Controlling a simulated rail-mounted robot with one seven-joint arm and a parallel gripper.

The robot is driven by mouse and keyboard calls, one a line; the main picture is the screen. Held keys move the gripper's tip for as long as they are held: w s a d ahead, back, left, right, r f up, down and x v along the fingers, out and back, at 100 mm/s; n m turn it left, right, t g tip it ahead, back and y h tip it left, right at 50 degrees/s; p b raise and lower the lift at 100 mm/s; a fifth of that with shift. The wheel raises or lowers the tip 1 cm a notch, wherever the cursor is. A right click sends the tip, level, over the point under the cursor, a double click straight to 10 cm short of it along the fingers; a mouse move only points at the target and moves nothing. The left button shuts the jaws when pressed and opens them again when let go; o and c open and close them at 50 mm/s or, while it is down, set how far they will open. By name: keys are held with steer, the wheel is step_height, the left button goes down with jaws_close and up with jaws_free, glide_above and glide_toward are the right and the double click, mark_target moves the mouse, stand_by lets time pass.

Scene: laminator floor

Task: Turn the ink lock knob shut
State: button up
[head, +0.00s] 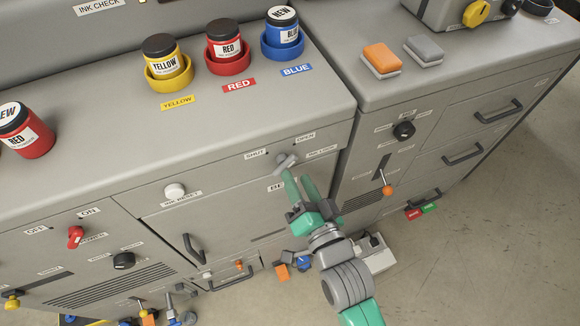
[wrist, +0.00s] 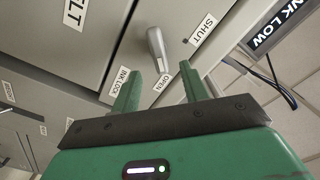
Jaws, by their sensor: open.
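The ink lock knob (head: 286,161) is a grey lever on the front panel of the grey machine, between the SHUT label (head: 255,153) and the OPEN label (head: 306,136). In the wrist view the knob (wrist: 157,47) has its narrow end pointing towards the OPEN label (wrist: 162,83); the SHUT label (wrist: 203,28) is up to its right. My green gripper (head: 295,177) is open right in front of the knob. In the wrist view its two fingertips (wrist: 160,68) stand either side of the lever's end, with a gap on each side. Contact is not visible.
Yellow (head: 165,58), red (head: 228,46) and blue (head: 283,31) ink jars stand in coloured rings on the machine top. A white knob (head: 175,190) is on the panel to the left. An orange-tipped lever (head: 387,188) and a black knob (head: 404,130) are to the right.

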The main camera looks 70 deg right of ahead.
mark_target(290, 165)
steer(key=x, duration=0.4)
steer(key=shift+w+d, duration=0.25)
steer(key=shift+c, duration=0.2)
jaws_close()
